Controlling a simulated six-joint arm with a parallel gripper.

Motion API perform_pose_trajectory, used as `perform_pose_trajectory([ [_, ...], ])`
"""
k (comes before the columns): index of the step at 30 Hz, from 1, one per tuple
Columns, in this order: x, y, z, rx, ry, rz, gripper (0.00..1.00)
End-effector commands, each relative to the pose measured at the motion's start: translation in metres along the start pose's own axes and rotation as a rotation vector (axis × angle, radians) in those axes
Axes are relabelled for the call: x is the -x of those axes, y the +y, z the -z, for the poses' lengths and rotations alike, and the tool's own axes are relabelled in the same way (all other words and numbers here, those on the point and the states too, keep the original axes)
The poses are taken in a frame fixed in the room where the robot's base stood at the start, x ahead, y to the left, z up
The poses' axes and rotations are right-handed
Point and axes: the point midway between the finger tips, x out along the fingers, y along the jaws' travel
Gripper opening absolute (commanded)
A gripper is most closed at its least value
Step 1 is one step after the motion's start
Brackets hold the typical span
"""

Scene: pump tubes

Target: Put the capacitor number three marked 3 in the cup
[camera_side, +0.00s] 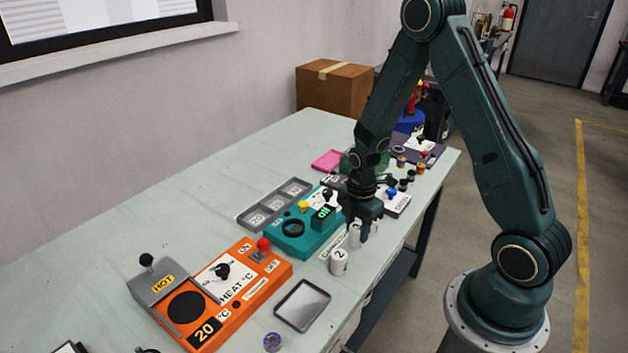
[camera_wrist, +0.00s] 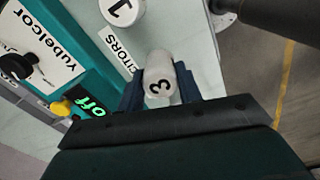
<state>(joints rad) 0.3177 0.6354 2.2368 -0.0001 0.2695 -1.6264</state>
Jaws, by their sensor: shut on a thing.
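The capacitor marked 3 (camera_wrist: 159,80) is a white cylinder between my gripper's two dark blue fingers (camera_wrist: 160,92) in the wrist view, its number facing the camera. My gripper (camera_side: 361,226) is shut on it; in the side view the white capacitor (camera_side: 354,236) shows partly behind the fingers, low at the table's near edge. I cannot tell whether it touches the table. Another white capacitor (camera_side: 338,262) stands upright just in front of it; one marked 1 (camera_wrist: 122,10) shows at the wrist view's top. I cannot make out a cup for certain.
A teal device (camera_side: 300,232) stands close left of my gripper, with a grey compartment tray (camera_side: 262,212) behind it. An orange heater panel (camera_side: 195,300) and a grey square tray (camera_side: 302,305) are in front. Small jars and parts crowd the far end.

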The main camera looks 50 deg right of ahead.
Motion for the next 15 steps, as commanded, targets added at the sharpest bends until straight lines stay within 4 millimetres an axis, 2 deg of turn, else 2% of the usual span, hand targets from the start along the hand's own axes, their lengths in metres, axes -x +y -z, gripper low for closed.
perform_pose_trajectory([
  [15,0.091,0.001,0.000,0.000,0.000,-0.006,0.11],
])
